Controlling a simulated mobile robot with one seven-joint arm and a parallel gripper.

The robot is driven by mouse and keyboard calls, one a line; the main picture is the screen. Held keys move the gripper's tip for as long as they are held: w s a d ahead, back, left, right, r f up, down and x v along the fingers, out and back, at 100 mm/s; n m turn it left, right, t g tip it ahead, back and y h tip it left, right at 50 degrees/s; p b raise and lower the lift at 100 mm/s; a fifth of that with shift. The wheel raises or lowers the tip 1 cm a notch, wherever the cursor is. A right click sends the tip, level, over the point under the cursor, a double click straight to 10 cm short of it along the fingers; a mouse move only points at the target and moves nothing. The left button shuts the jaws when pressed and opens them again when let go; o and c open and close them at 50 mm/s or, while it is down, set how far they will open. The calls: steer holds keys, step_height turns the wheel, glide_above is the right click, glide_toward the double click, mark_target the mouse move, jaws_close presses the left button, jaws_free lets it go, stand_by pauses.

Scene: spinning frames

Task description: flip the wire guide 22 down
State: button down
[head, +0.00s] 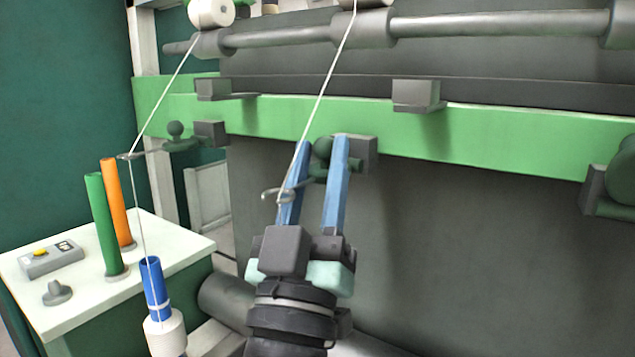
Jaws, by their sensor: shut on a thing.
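My gripper (322,148) has its two blue fingers around the dark green ball knob of a wire guide (318,170) and is shut on it. The guide is mounted at a grey block on the green rail.
A green rail (500,130) with grey brackets crosses the frame below a grey roller (500,25). At left, a white-topped table (165,235) holds green and orange tubes and a control box. A blue bobbin (155,285) stands below the left yarn. Another guide (620,175) is at the right edge.

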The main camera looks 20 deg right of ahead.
steer(key=shift+d+f, duration=0.25)
steer(key=shift+d, duration=0.1)
steer(key=c, duration=0.6)
jaws_free()
steer(key=shift+s, duration=0.1)
steer(key=shift+c, duration=0.2)
steer(key=shift+a, duration=0.1)
steer(key=b+v, duration=0.6)
steer(key=v, duration=0.6)
steer(key=shift+s+a+f, duration=0.15)
steer(key=shift+s+f, duration=0.05)
steer(key=shift+f, duration=0.15)
steer(key=shift+r, duration=0.1)
